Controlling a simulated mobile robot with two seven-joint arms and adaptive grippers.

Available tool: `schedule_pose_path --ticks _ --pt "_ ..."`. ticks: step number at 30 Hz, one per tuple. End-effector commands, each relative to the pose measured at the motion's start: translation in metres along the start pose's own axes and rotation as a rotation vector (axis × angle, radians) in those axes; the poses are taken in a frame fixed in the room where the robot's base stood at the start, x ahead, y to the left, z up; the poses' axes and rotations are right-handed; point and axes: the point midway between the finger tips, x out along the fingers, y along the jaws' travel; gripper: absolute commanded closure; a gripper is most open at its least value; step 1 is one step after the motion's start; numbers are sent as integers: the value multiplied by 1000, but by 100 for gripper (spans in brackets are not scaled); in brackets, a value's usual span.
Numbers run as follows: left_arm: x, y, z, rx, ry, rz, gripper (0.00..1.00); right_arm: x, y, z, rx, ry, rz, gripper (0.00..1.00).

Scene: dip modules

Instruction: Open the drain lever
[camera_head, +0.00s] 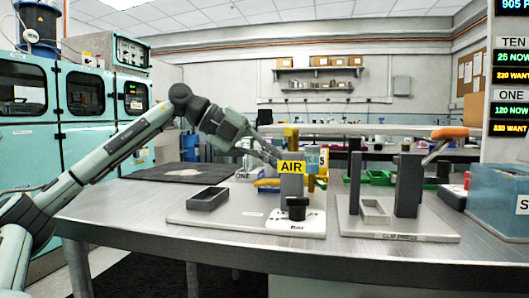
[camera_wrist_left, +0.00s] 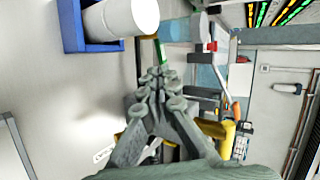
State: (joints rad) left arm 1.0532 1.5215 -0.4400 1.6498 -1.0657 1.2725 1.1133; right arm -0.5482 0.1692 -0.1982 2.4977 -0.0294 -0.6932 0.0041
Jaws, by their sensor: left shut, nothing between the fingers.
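My left gripper (camera_head: 272,158) reaches in from the left, just left of the grey post with a yellow AIR sign (camera_head: 291,167). It is shut and empty. In the wrist view its fingertips (camera_wrist_left: 155,78) are together, near a thin green piece (camera_wrist_left: 160,50) by a white cylinder (camera_wrist_left: 122,17) in a blue holder (camera_wrist_left: 72,28). I cannot tell whether they touch the green piece, nor whether it is the drain lever. My right gripper is not in view.
The AIR fixture stands on a white base plate (camera_head: 190,217) with a dark tray (camera_head: 207,198) and a black knob (camera_head: 296,208). To the right is a clip press (camera_head: 408,185) with an orange handle (camera_head: 449,133). A blue box (camera_head: 497,195) stands at the right edge.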

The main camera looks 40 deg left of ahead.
Motion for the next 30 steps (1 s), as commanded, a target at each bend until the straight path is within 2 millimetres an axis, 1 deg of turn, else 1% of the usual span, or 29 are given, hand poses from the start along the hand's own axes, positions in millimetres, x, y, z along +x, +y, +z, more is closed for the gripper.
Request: schedule_pose_path --ticks 1,6,12,17,28,29,30 --pt "12 -1 -2 3 5 -1 100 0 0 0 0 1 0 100" --pt "45 -1 -1 2 3 -2 100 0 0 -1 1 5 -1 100" --pt "69 -1 0 0 1 -2 100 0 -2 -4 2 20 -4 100" --pt "75 0 0 1 -1 -1 100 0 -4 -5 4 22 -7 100" --pt "76 -1 0 0 -1 0 100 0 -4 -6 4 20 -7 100" --pt "76 -1 0 0 -1 0 100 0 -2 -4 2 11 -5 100" --pt "76 -2 0 0 0 0 100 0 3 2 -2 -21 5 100"
